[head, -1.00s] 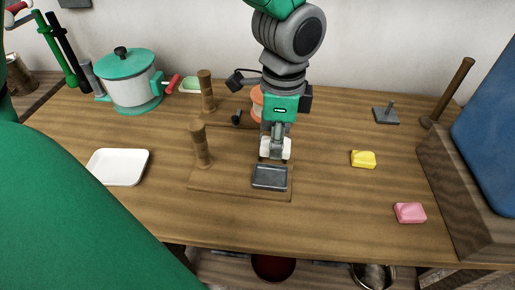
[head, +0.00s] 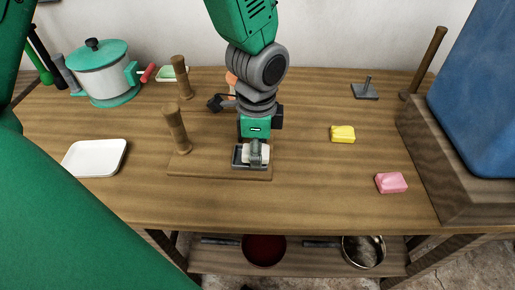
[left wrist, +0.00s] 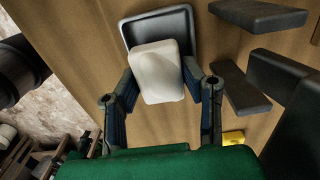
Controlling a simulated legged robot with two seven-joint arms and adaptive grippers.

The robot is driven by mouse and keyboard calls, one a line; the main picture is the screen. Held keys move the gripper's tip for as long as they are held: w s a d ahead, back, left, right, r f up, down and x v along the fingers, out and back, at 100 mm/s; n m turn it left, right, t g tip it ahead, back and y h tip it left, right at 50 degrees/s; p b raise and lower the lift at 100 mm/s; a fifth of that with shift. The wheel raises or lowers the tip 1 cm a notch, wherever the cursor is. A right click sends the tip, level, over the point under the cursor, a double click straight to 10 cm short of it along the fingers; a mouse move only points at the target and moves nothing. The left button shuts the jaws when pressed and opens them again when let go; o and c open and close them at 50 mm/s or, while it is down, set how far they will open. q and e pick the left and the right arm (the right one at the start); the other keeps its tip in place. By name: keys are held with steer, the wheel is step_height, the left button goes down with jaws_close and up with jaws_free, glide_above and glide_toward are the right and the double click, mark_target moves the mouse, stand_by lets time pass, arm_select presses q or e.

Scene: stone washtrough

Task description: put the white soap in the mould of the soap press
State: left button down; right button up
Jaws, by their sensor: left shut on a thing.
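My left gripper (head: 254,157) is shut on the white soap (head: 265,153), pointing down over the soap press. The grey mould (head: 237,158) is a shallow tray on the wooden press board (head: 205,165), partly hidden by the gripper. In the left wrist view the soap (left wrist: 157,70) sits between the two fingers and overlaps the near part of the mould (left wrist: 150,24); the mould's far end is bare. I cannot tell whether the soap touches the mould's floor. My right gripper is not in view.
Wooden posts (head: 177,130) stand left of the mould. A yellow soap (head: 342,134) and a pink soap (head: 391,182) lie to the right. A white tray (head: 95,158) and a green-lidded pot (head: 104,75) are at left. A blue block (head: 485,90) stands at right.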

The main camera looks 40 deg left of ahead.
mark_target(244, 144)
arm_select(q)
steer(key=c, duration=1)
jaws_free()
steer(key=shift+a, duration=0.1)
steer(key=shift+s+a+f, duration=0.1)
steer(key=shift+a, duration=0.25)
steer(key=shift+a+f, duration=0.2)
steer(key=shift+a, duration=0.9)
steer(key=shift+d+r, duration=0.1)
steer(key=shift+d, duration=0.65)
steer(key=shift+d+r, duration=0.1)
steer(key=shift+d, duration=0.3)
steer(key=shift+a+r, duration=0.15)
steer(key=shift+a, duration=0.1)
steer(key=r+p, duration=0.1)
steer(key=r, duration=0.2)
steer(key=a+r+p, duration=0.1)
steer(key=r, duration=0.2)
steer(key=shift+a, duration=0.1)
steer(key=shift+r+p, duration=0.6)
steer(key=shift+r, duration=2.25)
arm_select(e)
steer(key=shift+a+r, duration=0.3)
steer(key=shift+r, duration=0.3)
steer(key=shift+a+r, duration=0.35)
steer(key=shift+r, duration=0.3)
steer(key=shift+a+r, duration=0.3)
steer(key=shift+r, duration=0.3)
